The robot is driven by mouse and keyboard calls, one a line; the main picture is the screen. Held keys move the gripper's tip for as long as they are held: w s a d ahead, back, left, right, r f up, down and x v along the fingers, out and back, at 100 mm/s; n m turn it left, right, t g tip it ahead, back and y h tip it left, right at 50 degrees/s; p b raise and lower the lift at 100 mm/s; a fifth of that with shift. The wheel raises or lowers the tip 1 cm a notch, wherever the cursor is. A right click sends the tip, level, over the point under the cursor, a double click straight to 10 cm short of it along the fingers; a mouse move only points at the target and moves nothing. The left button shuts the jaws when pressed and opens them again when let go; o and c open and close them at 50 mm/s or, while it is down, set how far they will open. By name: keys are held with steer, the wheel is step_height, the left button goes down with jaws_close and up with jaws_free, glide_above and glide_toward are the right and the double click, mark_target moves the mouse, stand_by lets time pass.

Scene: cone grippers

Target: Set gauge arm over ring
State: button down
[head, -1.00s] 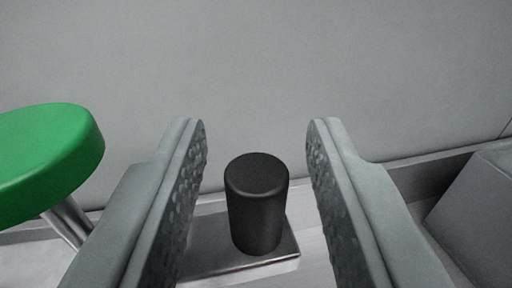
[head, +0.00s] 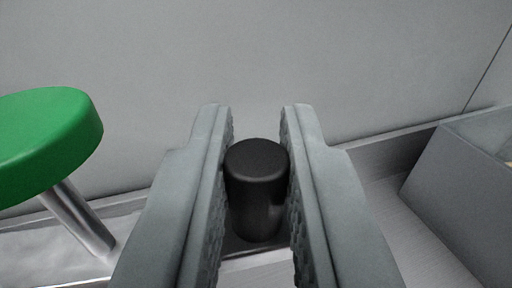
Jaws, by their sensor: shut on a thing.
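A black upright cylindrical knob (head: 257,185) stands in the middle of the head view, on a metal bar that shows just below it. My gripper (head: 257,125) has a finger on each side of the knob and is shut on it, with the textured pads against its sides. The knob's top sits between the fingers, below their tips. A green round disc (head: 45,140) on a slanted metal rod (head: 78,218) stands at the left. I cannot tell a ring apart in this view. The fingers hide most of the metal bar.
A grey box (head: 465,195) with slanted sides stands at the right, close to my right finger. A plain grey wall (head: 270,50) fills the back. A low grey ledge (head: 380,160) runs along its foot.

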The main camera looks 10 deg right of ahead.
steer(key=s+a+m+g+h, duration=0.1)
steer(key=s+m+g+h, duration=0.2)
steer(key=s+m+h, duration=0.3)
steer(key=shift+s+a+g+h, duration=0.4)
steer(key=shift+s+h, duration=1.2)
steer(key=shift+s+m, duration=0.1)
steer(key=shift+m, duration=0.2)
steer(key=c, duration=1.4)
jaws_free()
steer(key=shift+r, duration=0.1)
steer(key=shift+c, duration=0.2)
steer(key=shift+a, duration=0.1)
steer(key=v, duration=1.7)
steer(key=shift+s, duration=0.15)
steer(key=shift+a, duration=0.1)
steer(key=shift+c, duration=0.2)
